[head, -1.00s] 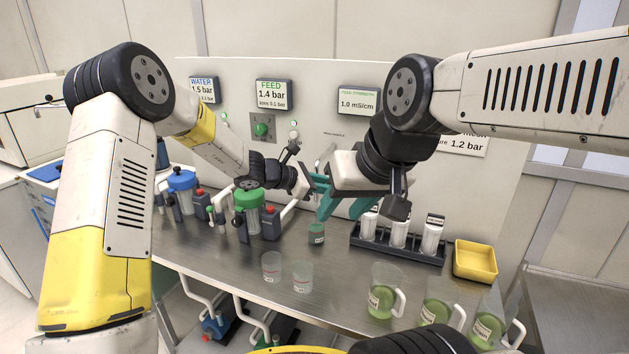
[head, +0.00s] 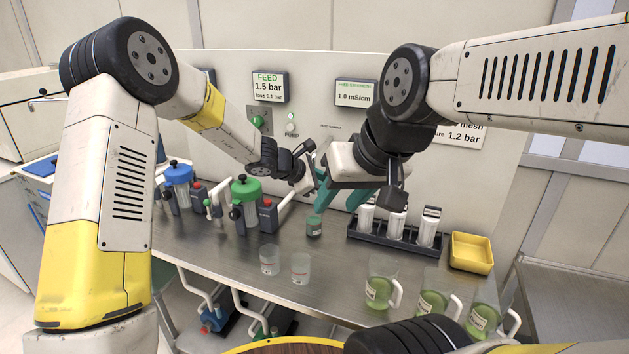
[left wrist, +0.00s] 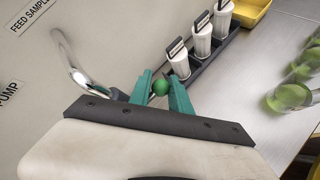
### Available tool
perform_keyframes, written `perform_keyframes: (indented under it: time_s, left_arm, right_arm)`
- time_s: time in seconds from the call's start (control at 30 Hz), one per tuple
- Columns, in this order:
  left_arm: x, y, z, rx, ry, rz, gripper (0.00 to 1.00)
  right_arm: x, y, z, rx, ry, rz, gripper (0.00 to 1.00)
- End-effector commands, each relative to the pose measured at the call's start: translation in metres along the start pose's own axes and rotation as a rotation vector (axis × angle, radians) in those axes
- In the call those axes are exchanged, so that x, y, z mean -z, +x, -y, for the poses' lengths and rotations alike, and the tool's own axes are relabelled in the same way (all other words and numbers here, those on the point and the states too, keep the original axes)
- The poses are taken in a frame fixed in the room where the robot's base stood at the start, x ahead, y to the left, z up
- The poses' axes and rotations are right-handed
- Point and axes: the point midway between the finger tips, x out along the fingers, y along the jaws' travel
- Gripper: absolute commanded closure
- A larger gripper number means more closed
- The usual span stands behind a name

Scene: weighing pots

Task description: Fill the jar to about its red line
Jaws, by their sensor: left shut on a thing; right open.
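A curved chrome pipe (left wrist: 75,65) shows to the left of the knob in the left wrist view. My right gripper (head: 338,203) is open above and slightly right of the jar, its teal fingers pointing down.
Two clear beakers (head: 270,260) (head: 300,268) with red marks stand in front of the jar. A dark rack (head: 395,240) with white-capped cartridges and a yellow tray (head: 472,252) are at right. Several green-filled jugs (head: 382,285) line the front right edge.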

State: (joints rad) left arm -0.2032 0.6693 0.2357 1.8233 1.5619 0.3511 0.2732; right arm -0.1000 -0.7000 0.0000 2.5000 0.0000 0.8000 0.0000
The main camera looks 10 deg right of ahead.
Motion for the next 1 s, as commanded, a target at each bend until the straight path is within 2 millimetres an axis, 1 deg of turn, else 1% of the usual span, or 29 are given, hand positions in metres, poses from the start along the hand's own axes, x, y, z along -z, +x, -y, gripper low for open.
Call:
perform_keyframes:
  time_s: [0.03,0.13,0.17,0.2,0.23,0.57,0.67,0.9,1.0]
  left_arm:
    - [0.006,0.002,0.007,0.011,-0.007,-0.009,1.0]
    - [0.006,0.002,0.007,0.012,-0.007,-0.009,1.0]
    - [0.006,0.002,0.007,0.011,-0.007,-0.01,0.7]
    - [0.006,0.002,0.006,0.011,-0.007,-0.01,0.63]
    - [0.006,0.002,0.006,0.01,-0.007,-0.01,0.57]
    - [0.003,-0.002,0.003,0.005,-0.004,-0.005,0.57]
    - [0.003,-0.012,0.002,0.004,-0.004,-0.005,0.57]
    - [0.004,-0.053,0.003,0.004,-0.004,-0.006,0.57]
    - [0.004,-0.066,0.003,0.004,-0.003,-0.007,0.57]
  right_arm:
    - [0.0,0.0,0.0,0.0,0.0,0.0,0.57]
    - [0.0,0.0,0.0,0.0,0.0,0.0,0.57]
    - [0.0,0.0,0.0,0.0,0.0,0.0,0.57]
    - [0.0,0.0,0.0,0.0,0.0,0.0,0.57]
    - [0.0,0.0,0.0,0.0,0.0,0.0,0.57]
    - [0.0,0.0,0.0,0.0,0.0,0.0,0.57]
    - [0.0,0.0,0.0,0.0,0.0,0.0,0.57]
    - [0.0,0.0,0.0,0.0,0.0,0.0,0.57]
    - [0.0,0.0,0.0,0.0,0.0,0.0,0.57]
